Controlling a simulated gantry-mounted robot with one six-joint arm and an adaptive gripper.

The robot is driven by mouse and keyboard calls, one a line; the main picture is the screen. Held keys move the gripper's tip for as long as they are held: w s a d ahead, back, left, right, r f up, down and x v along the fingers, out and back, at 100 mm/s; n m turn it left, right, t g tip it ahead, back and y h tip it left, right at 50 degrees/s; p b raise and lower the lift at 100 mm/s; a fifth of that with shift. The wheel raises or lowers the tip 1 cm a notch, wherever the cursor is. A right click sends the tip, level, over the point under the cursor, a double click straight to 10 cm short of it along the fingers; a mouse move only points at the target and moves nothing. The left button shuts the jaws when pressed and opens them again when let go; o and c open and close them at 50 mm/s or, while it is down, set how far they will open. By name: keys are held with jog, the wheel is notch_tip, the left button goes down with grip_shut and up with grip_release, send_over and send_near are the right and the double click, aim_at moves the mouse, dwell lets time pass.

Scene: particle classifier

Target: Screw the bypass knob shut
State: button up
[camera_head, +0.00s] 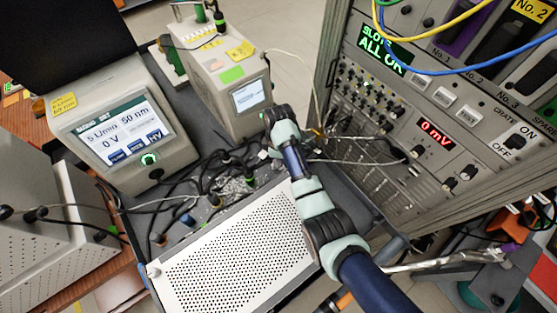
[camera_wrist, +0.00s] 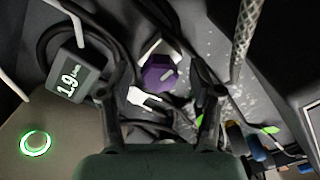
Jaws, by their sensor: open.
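A purple knob (camera_wrist: 158,76) with a pale line on its face shows at the upper middle of the wrist view, beside a white block. It appears to be the bypass knob, though I can read no label on it. My gripper (camera_wrist: 158,92) is open, with one dark finger on each side of the knob in the picture. I cannot tell how far the fingertips are from it, and no contact shows. In the head view my arm's end hangs over the cluttered cart top, and I cannot make out the knob or the fingers there.
Black cables and a braided hose (camera_wrist: 244,40) run close by. The touchscreen unit (camera_head: 125,135), white box (camera_head: 225,75), perforated panel (camera_head: 235,250) and rack (camera_head: 440,120) surround my arm.

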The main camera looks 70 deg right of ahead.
jog(key=c, duration=1.1)
jog(key=shift+c, duration=0.2)
